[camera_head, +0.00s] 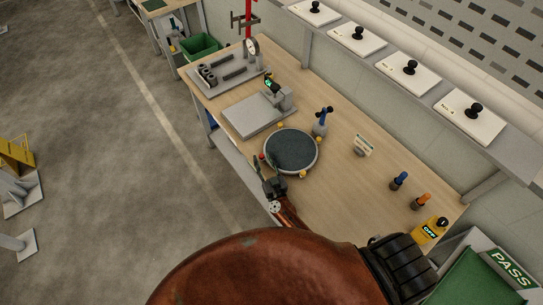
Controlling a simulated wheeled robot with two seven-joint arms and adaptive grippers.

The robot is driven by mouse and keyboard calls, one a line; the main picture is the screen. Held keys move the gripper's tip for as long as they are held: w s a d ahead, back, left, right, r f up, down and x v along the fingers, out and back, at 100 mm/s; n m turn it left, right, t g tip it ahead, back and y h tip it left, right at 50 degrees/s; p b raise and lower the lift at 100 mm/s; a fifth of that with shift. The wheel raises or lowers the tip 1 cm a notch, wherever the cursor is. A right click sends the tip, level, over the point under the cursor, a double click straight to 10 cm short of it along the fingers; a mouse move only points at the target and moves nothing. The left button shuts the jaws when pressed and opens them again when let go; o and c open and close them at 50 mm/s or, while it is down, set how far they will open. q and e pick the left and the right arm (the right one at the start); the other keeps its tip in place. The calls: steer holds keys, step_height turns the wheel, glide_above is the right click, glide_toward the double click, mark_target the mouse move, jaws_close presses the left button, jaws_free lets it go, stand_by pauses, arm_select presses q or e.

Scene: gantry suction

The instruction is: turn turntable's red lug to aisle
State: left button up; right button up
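The turntable (291,151) is a dark round disc with a pale rim on the wooden workbench. Its red lug (262,157) shows at the rim's left side, facing the bench's aisle edge. Several yellow lugs sit around the rim, one at the top left (280,125) and one at the lower right (303,174). My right gripper (268,167) is at the turntable's lower left rim, its fingers apart and pointing up the picture. A fingertip is close to the red lug; I cannot tell whether they touch. My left gripper is out of view.
On the workbench (345,185) are a grey plate with a small gauge (252,115), a blue-handled tool (321,121), a small sign (363,145), and blue and orange bottles (398,181). A shelf (445,105) runs behind. The aisle floor (110,190) lies left.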

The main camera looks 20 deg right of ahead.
steer(key=s, duration=1.2)
steer(key=shift+a, duration=0.25)
